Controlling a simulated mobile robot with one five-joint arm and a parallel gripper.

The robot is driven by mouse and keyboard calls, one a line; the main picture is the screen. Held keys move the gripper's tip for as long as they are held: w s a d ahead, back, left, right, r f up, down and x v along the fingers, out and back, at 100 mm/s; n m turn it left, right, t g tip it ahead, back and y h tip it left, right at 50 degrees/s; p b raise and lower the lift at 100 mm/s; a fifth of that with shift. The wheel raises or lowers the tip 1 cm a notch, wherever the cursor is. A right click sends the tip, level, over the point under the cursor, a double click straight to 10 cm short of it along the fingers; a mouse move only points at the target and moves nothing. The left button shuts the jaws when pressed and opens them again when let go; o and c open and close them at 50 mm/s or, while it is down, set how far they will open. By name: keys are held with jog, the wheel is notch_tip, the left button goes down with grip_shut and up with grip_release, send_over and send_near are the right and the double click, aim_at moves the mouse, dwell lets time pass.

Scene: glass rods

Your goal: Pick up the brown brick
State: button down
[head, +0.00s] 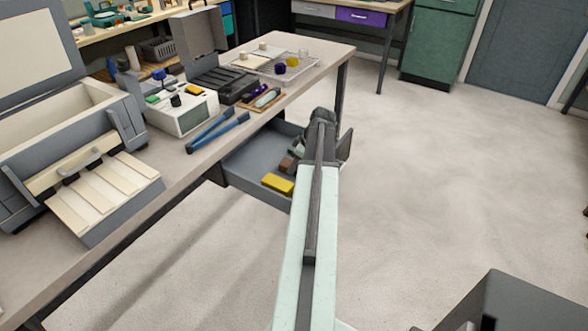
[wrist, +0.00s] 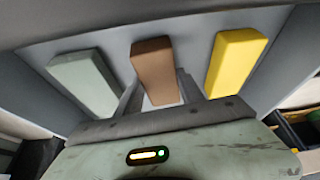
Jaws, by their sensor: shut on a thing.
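The brown brick (wrist: 154,70) stands out in the middle of the wrist view, between the two fingers of my gripper (wrist: 160,92). The gripper is shut on it. A small part of the brown brick (head: 288,164) shows in the head view beside my arm, at the open drawer (head: 245,165) under the workbench. My arm hides most of the gripper there. I cannot tell whether the brick is clear of the drawer floor.
A yellow brick (wrist: 237,62) lies right of the brown one in the wrist view, and a grey-green brick (wrist: 86,82) lies left of it. Blue-handled tongs (head: 217,131) lie on the workbench (head: 172,165) above the drawer. The floor to the right is open.

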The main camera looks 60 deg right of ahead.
notch_tip(320, 180, up, 10)
jog(key=p, duration=1)
jog(key=shift+r, duration=0.15)
